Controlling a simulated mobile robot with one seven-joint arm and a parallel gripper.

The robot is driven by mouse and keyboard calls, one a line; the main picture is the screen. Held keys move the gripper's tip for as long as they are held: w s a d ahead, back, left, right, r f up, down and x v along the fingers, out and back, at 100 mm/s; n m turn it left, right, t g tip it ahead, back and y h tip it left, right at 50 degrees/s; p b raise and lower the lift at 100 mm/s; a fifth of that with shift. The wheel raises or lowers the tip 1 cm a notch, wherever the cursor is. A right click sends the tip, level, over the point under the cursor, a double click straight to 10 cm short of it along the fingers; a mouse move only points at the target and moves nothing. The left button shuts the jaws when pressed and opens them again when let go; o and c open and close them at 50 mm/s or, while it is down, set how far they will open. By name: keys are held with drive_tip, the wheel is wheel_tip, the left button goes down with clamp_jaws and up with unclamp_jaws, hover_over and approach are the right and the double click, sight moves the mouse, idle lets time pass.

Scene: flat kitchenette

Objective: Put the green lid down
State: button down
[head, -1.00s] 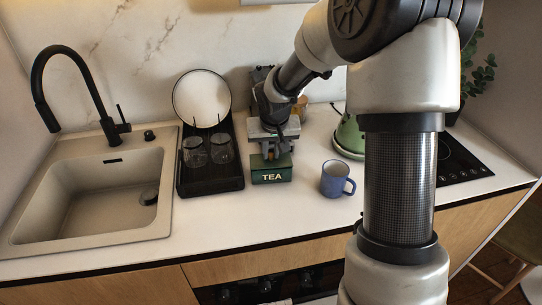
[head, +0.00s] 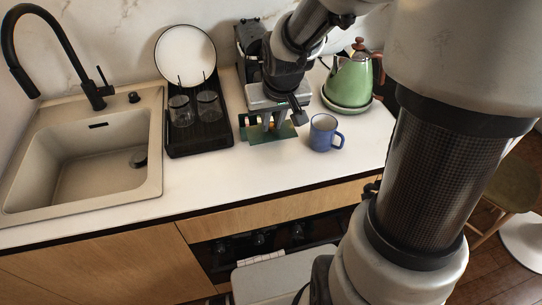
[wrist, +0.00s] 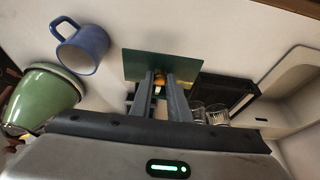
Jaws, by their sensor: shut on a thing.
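The green lid (head: 271,136) is a flat, thin plate, held up and tilted toward the front of the counter. It also shows in the wrist view (wrist: 147,62), just beyond the fingers. My gripper (head: 273,122) is shut on the lid; in the wrist view, its two fingers (wrist: 164,84) are around a small orange-brown piece at the lid's middle. Behind the lid in the head view, part of an open box with coloured contents (head: 250,119) shows; most of it is hidden by the lid and my gripper.
A blue mug (head: 322,133) stands close to the right of the lid. A green kettle (head: 350,82) is behind it. A black dish rack (head: 200,135) with glasses and a plate stands left, then the sink (head: 85,160). The white counter (head: 225,185) in front is clear.

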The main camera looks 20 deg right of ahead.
drive_tip(key=f, duration=0.3)
drive_tip(key=f+b, duration=0.1)
drive_tip(key=f, duration=0.2)
drive_tip(key=f+b, duration=0.1)
drive_tip(key=f, duration=0.3)
drive_tip(key=shift+s, duration=0.3)
drive_tip(key=shift+f, duration=0.1)
drive_tip(key=shift+f+b, duration=0.2)
drive_tip(key=shift+b, duration=0.25)
drive_tip(key=c, duration=1.7)
unclamp_jaws()
drive_tip(key=shift+r, duration=0.1)
drive_tip(key=shift+r+p, duration=0.45)
drive_tip(key=shift+r, duration=0.15)
drive_tip(key=p+v, duration=0.3)
drive_tip(key=v, duration=0.8)
drive_tip(key=shift+s+p, duration=0.15)
drive_tip(key=shift+p, duration=0.15)
